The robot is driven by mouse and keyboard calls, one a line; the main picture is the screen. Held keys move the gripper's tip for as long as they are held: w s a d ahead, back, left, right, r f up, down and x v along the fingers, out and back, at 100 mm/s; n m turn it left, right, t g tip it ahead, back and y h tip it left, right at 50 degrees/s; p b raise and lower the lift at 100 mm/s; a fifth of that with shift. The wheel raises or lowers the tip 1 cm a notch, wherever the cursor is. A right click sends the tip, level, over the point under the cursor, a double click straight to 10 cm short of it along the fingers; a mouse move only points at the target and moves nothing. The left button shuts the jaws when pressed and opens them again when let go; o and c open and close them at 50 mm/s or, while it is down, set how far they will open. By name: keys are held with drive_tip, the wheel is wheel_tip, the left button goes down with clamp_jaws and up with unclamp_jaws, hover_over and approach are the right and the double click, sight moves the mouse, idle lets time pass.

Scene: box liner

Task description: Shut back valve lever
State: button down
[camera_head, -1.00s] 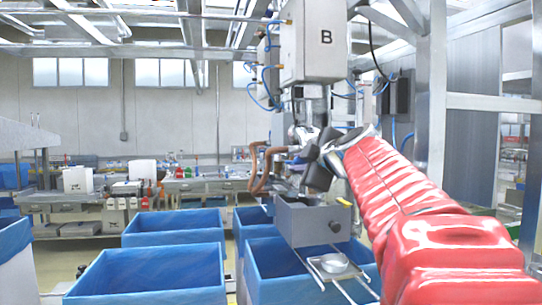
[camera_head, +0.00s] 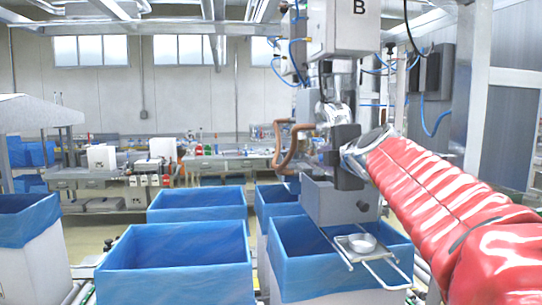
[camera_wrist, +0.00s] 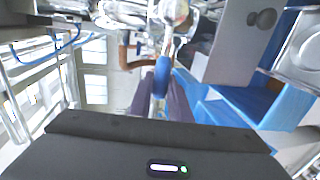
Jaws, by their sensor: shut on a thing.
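The valve lever has a blue handle (camera_wrist: 162,76) in the wrist view, below a metal valve body with a round gauge (camera_wrist: 174,12). My gripper (camera_wrist: 161,98) is shut on this blue handle, with one dark finger on each side of it. In the head view my gripper (camera_head: 347,156) is at the metal dispensing machine, above the grey box on its front. The lever handle is hidden behind my gripper there, so I cannot tell its exact angle.
The machine's upper housing (camera_head: 343,32) is marked B. The grey box (camera_head: 328,204) has a black knob and a wire rack (camera_head: 372,262) with a metal dish. Blue-lined boxes (camera_head: 178,262) stand below and to the left. Brown hoses (camera_head: 290,146) hang left of my gripper.

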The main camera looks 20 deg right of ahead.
drive_tip(key=shift+a+f, duration=0.15)
drive_tip(key=shift+f, duration=0.1)
drive_tip(key=c, duration=1.8)
unclamp_jaws()
drive_tip(key=shift+o, duration=0.8)
drive_tip(key=shift+s+r, duration=0.1)
drive_tip(key=shift+r, duration=0.05)
drive_tip(key=v, duration=1.3)
drive_tip(key=shift+s, duration=0.3)
